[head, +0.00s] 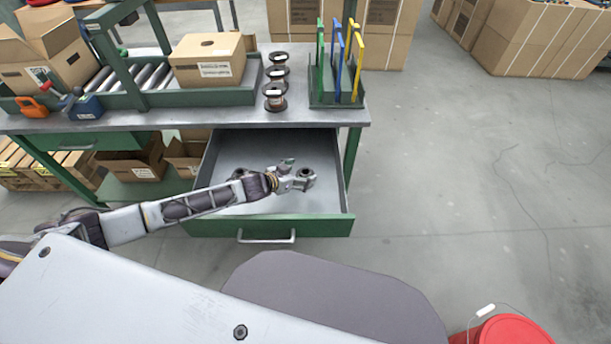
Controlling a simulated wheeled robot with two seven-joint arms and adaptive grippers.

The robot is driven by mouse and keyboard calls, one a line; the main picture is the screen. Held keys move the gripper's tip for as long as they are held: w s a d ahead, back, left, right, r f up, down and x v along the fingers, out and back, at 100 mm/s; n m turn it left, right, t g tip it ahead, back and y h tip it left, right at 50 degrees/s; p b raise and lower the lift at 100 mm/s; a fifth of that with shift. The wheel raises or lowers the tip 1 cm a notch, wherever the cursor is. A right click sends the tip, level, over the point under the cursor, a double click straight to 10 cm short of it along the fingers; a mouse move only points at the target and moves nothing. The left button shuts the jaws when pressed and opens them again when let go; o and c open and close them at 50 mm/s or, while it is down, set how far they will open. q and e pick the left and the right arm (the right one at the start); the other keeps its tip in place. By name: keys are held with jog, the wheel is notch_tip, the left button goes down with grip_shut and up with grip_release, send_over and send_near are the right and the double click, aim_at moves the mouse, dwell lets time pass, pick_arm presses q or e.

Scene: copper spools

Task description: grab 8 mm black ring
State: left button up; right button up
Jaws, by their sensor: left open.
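My left gripper (291,181) reaches over the open green drawer (268,226) from the left and is open. A small dark ring-like piece (307,174) lies in the drawer right at the fingertips; I cannot tell whether they touch it. Another small dark round piece (238,173) shows behind my left forearm, partly hidden by it. The pieces are too small for me to read a size or tell which is 8 mm. My right gripper is not in view.
Copper spools (274,91) stand in a row on the workbench (200,121) above the drawer. Right of them is a green rack (336,95) with green, blue and yellow uprights. A cardboard box (207,60) sits on the roller tray.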

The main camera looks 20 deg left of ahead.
pick_arm(q)
jog(key=shift+x, duration=1)
jog(key=shift+c, duration=0.3)
jog(key=c, duration=0.9)
